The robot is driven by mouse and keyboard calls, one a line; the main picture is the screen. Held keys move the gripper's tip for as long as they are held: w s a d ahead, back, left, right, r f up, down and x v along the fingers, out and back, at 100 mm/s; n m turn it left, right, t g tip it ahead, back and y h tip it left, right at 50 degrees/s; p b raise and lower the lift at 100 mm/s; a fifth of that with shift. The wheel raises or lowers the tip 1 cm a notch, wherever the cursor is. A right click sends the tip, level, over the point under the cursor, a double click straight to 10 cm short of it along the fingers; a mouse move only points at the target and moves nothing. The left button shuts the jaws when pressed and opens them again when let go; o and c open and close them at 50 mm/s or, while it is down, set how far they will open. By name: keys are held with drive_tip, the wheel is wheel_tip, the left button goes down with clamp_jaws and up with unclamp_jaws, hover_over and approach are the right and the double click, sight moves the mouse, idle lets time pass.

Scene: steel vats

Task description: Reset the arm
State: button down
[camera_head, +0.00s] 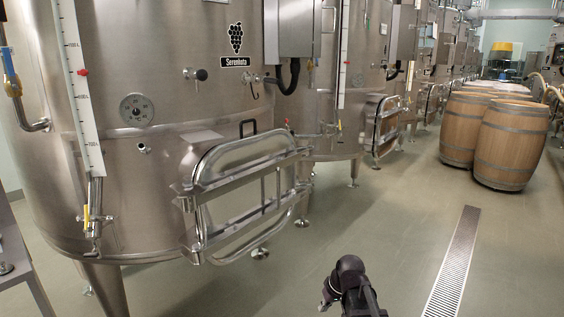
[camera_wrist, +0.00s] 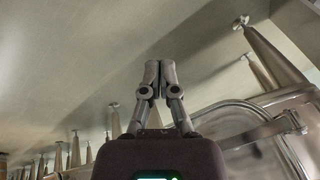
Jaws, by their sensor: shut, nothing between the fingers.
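In the wrist view, my gripper (camera_wrist: 160,72) points up the picture with its two fingertips together. It is shut and empty, with bare floor behind it. In the head view, part of my arm (camera_head: 352,288) shows at the bottom, right of the centre, over open floor. The fingers cannot be made out there. The arm stands to the right of the big steel vat (camera_head: 170,95) and its hatch (camera_head: 245,190), with a gap between them in the picture.
The vat's hatch frame and handle bars jut out toward the aisle; a hatch frame (camera_wrist: 255,125) also shows at the lower right of the wrist view, near vat legs (camera_wrist: 270,52). Wooden barrels (camera_head: 510,145) stand at the right. A floor drain (camera_head: 455,260) runs along clear floor.

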drive_tip(key=s+d+m+g+h+p, duration=0.1)
drive_tip(key=s+d+m+g+h, duration=0.2)
drive_tip(key=s, duration=0.9)
wheel_tip(320, 180, up, 20)
drive_tip(key=d+t+p, duration=0.1)
drive_tip(key=p, duration=1.9)
drive_tip(key=shift+w+d+r, duration=0.2)
drive_tip(key=shift+w, duration=0.05)
